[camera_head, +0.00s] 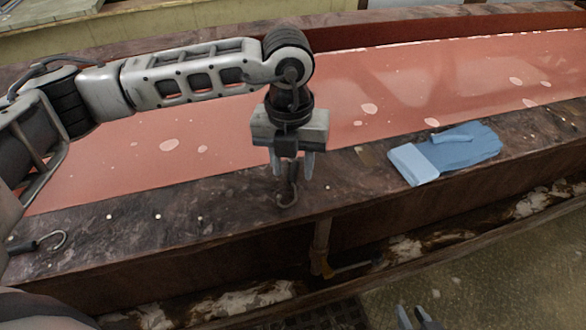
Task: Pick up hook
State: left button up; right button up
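A dark metal hook (288,198) shows at the ledge below my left gripper (292,167), its curved end toward the ledge's front edge. The two pale fingers of my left gripper are apart, pointing down, and the hook's upper part shows between them; I cannot tell whether they touch it. A second hook (42,243) with a dark handle lies on the ledge at the far left. My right gripper (415,315) shows only its fingertips at the bottom edge; they are apart, with nothing seen between them.
Blue gloves (460,148) lie on the dark stone-like ledge (235,205) at the right. Behind it is a wide reddish surface (400,90) with pale spots. Small pale studs (157,217) dot the ledge's left part.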

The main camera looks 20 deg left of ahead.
pick_arm(q)
grip_shut()
jog(key=shift+r, duration=0.1)
